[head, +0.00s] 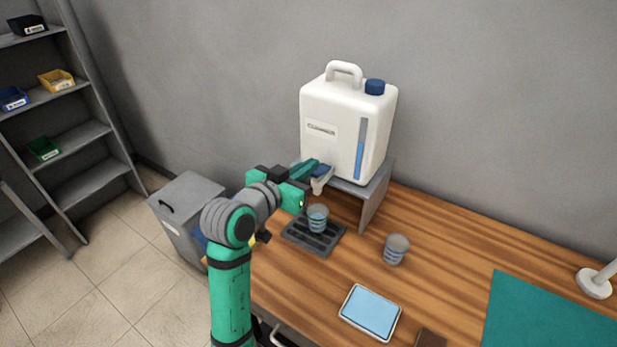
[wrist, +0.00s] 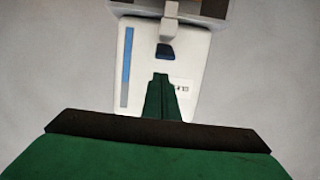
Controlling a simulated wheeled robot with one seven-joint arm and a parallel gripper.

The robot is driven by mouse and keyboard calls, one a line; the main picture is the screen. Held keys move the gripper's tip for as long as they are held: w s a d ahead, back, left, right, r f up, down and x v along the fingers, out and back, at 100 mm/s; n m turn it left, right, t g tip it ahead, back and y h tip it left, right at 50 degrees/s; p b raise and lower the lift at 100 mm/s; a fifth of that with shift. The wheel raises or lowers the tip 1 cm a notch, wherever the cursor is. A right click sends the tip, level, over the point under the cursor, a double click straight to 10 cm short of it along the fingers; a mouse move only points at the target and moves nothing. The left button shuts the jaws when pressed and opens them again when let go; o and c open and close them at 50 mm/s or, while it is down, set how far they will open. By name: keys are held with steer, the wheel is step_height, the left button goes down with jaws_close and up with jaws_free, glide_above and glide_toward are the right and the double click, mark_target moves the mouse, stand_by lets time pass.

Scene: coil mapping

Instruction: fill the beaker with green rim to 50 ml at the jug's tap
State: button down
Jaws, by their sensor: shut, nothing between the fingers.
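The white jug (head: 345,125) stands on a grey stand, with a blue level strip on its front. Its tap (head: 320,184) has a blue lever (head: 323,171); the lever also shows in the wrist view (wrist: 163,51). A clear beaker (head: 317,217) stands upright on the drip tray (head: 325,243) below the tap and looks bluish inside. Its rim looks blue-green; its exact colour and level marks are too small to read. My gripper (head: 314,168) is shut and empty, its tips close to the lever. I cannot tell whether they touch. Its green fingers (wrist: 161,96) point at the lever in the wrist view.
A second clear beaker (head: 396,250) stands right of the tray. A tablet (head: 370,312) lies nearer, with a green mat (head: 550,312) and a white lamp base (head: 594,283) to the right. A grey bin (head: 187,215) and shelves (head: 75,133) are at left.

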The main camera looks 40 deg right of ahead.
steer(key=v, duration=1)
stand_by(0.6)
steer(key=shift+f, duration=0.1)
steer(key=s+a+f+n+t+y, duration=0.3)
steer(key=a+f+n+t+y, duration=0.25)
steer(key=f, duration=0.65)
steer(key=s+a+f+n+t+y, duration=0.2)
steer(key=a+f+n+t+y, duration=0.15)
steer(key=a+f+n, duration=0.65)
steer(key=s+a+f+y, duration=0.45)
steer(key=s+f, duration=0.45)
steer(key=s, duration=0.5)
steer(key=s+a+m, duration=0.1)
steer(key=s+a, duration=0.1)
steer(key=s, duration=0.4)
steer(key=s+a+r+m, duration=0.1)
steer(key=s+a, duration=0.1)
steer(key=s, duration=0.5)
steer(key=shift+s+a+r+t+y, duration=0.2)
steer(key=shift+a+r+t+y, duration=0.1)
steer(key=shift+a+y, duration=0.15)
